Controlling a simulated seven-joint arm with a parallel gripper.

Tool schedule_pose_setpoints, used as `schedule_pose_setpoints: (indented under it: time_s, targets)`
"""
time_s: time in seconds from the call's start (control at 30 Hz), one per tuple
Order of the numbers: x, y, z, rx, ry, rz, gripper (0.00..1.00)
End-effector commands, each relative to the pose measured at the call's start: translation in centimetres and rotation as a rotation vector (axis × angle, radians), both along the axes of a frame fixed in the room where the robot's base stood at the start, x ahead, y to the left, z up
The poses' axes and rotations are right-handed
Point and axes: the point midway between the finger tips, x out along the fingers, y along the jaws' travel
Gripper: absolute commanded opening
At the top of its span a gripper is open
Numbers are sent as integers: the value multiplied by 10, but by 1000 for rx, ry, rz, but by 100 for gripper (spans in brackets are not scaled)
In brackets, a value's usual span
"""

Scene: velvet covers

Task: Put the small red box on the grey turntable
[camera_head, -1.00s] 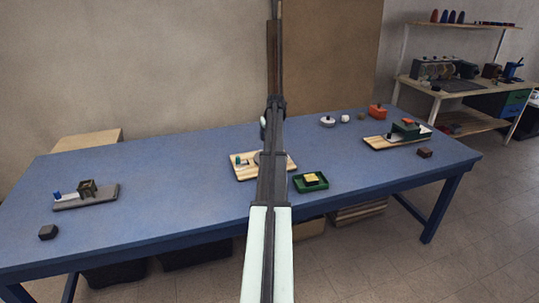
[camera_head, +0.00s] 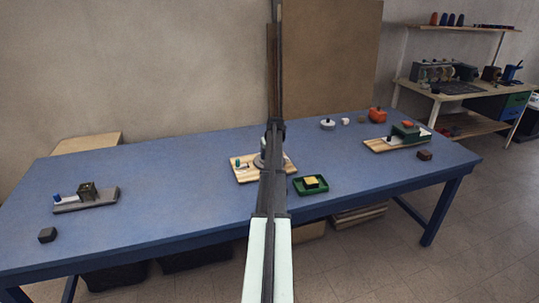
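The grey turntable (camera_head: 258,162) sits on a light wooden board (camera_head: 242,174) at the middle of the blue table; my arm hides much of it. Which thing is the small red box is unclear. A small dark reddish-brown box (camera_head: 424,155) lies near the table's right end, and an orange-red box with a dark knob (camera_head: 377,114) stands at the back right. A pale part of my gripper (camera_head: 263,148) shows at the left edge of my arm, by the turntable. Its fingers are hidden, so I cannot tell what they hold.
A green tray with a yellow block (camera_head: 311,181) lies just right of the board. A green device on a wooden board (camera_head: 404,133) stands at the right. A grey plate (camera_head: 105,201) with a dark block and a dark cube (camera_head: 47,235) are at the left. The table between is clear.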

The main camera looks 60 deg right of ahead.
Motion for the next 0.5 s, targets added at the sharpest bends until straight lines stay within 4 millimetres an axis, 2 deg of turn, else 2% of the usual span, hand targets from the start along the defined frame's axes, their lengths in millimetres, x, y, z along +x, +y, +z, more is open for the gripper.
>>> schedule_pose_setpoints:
  time_s: [0.13, 0.17, 0.4, 0.5]
  targets:
    - [0, 0, -3, 0, 0, 0, 33]
    - [0, 0, -3, 0, 0, 0, 65]
    - [0, 0, -3, 0, 0, 0, 88]
    - [0, 0, -1, 0, 0, 0, 89]
